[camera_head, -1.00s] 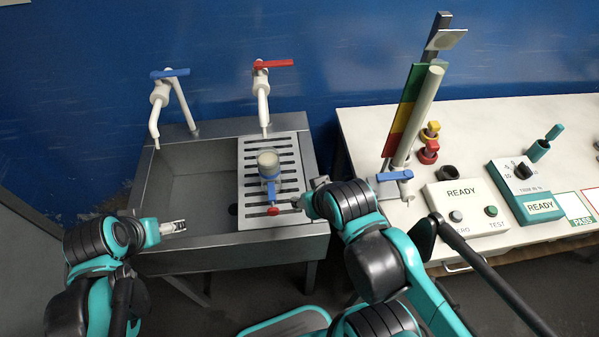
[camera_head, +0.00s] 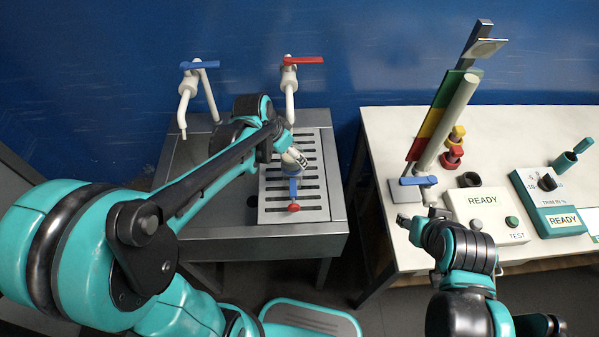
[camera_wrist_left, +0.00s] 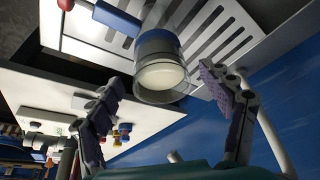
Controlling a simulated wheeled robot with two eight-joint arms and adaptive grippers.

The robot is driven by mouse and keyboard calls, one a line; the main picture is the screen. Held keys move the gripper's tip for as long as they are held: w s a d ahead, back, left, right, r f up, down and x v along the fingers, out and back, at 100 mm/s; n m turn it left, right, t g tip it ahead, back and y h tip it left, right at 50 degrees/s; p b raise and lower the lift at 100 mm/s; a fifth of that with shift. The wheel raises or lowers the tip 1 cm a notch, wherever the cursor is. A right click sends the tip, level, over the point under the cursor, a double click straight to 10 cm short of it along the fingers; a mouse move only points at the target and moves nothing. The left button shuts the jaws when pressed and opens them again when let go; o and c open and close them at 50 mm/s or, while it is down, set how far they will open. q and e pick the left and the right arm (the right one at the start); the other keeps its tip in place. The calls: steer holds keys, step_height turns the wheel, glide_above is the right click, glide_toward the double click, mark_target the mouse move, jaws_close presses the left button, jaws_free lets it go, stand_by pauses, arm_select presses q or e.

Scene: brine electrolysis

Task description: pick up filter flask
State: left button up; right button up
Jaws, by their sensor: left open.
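The filter flask (camera_head: 293,187) stands on the slatted drain plate of the sink. In the head view its blue valve and red knob show, while its cup is mostly hidden behind my left gripper (camera_head: 296,158). In the left wrist view the flask's clear round cup (camera_wrist_left: 161,78) with pale contents lies between and just beyond the two fingers of my left gripper (camera_wrist_left: 162,88). These fingers are open, one on each side of the cup, and contact is not visible. My right gripper (camera_head: 404,220) is over the left front edge of the workbench, and its jaws are too small to judge.
The slatted plate (camera_head: 318,205) covers the sink's right part. Blue-handled (camera_head: 187,95) and red-handled (camera_head: 290,85) taps stand behind. On the workbench (camera_head: 380,125) are a tall tube (camera_head: 445,125) on a coloured board and two READY boxes (camera_head: 485,215).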

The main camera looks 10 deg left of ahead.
mark_target(292, 174)
arm_select(q)
steer(key=b+x, duration=0.2)
steer(key=x, duration=0.4)
steer(key=c, duration=1.6)
